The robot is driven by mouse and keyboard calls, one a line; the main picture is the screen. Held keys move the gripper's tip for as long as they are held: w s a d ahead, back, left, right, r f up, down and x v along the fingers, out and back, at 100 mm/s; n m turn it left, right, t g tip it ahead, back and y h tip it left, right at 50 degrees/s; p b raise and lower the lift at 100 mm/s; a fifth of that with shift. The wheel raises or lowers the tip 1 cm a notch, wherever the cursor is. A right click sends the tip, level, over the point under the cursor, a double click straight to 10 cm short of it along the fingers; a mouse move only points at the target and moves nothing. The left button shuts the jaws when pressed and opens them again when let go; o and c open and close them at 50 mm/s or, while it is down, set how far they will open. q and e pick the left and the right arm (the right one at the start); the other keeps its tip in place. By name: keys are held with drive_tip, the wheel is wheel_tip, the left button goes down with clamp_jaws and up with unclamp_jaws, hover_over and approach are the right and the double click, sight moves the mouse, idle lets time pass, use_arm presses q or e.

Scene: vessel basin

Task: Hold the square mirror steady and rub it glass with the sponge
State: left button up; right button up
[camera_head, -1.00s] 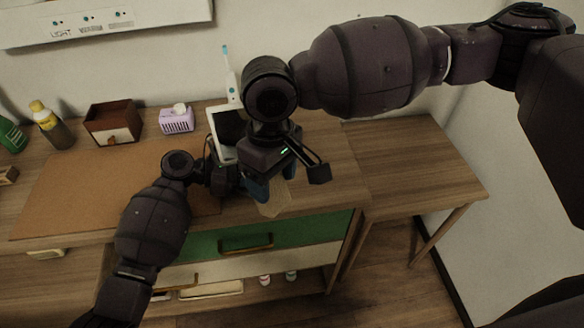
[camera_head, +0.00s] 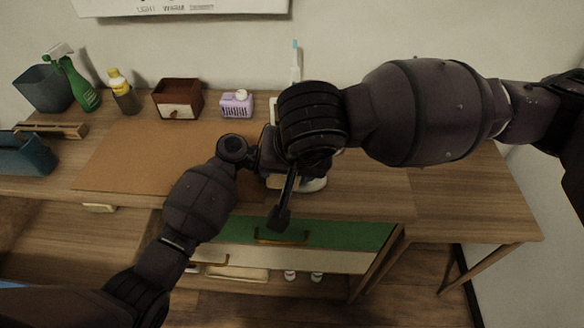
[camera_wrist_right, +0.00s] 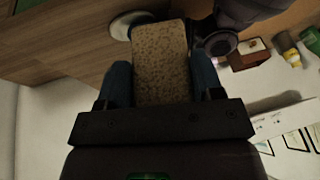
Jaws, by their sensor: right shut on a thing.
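The sponge (camera_wrist_right: 160,52), tan and speckled, is held between the blue fingers of my right gripper (camera_wrist_right: 160,75) in the right wrist view. The square mirror is mostly hidden behind my right arm in the head view; a sliver of its white frame (camera_head: 273,108) shows, and its pale rounded base (camera_head: 314,184) stands on the desk. The base also shows beyond the sponge in the right wrist view (camera_wrist_right: 128,24). My left gripper (camera_head: 267,150) is at the mirror's left side; its fingers are hidden. Whether the sponge touches the glass cannot be seen.
A brown mat (camera_head: 140,162) covers the desk's left part. Behind it stand a purple box (camera_head: 236,106), a brown drawer box (camera_head: 178,98), a yellow-capped bottle (camera_head: 124,94) and a green spray bottle (camera_head: 78,85). An electric toothbrush (camera_head: 295,65) stands behind the mirror. The right side table looks clear.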

drive_tip(key=shift+w+a+f, duration=0.15)
drive_tip(key=shift+w, duration=2.6)
drive_tip(key=shift+w+a, duration=0.1)
drive_tip(key=shift+w, duration=0.9)
drive_tip(key=d, duration=0.8)
drive_tip(key=shift+w+d, duration=0.2)
drive_tip(key=shift+w, duration=0.1)
drive_tip(key=shift+a, duration=0.1)
drive_tip(key=a, duration=0.8)
drive_tip(key=shift+s, duration=0.3)
